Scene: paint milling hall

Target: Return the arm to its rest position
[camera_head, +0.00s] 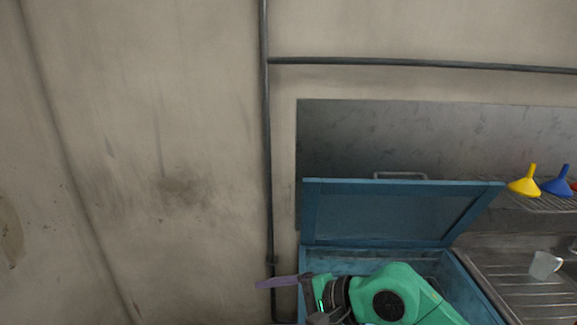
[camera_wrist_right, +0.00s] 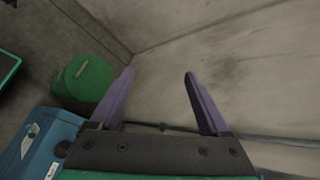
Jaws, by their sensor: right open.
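My right arm, green, comes in at the bottom of the head view. Its gripper (camera_head: 283,282) points left, in front of the left edge of a blue chest. In the right wrist view the gripper (camera_wrist_right: 158,75) has two purple fingers spread wide apart with nothing between them. Bare wall and floor show beyond the fingers. My left gripper is in neither view.
The blue chest has its lid (camera_head: 390,213) raised. A steel drainboard (camera_head: 520,290) with a white cup (camera_head: 545,264) stands right of it. Yellow (camera_head: 524,184) and blue (camera_head: 558,182) funnels sit on a rack. The wrist view shows a green drum (camera_wrist_right: 84,80) and a blue box (camera_wrist_right: 42,142).

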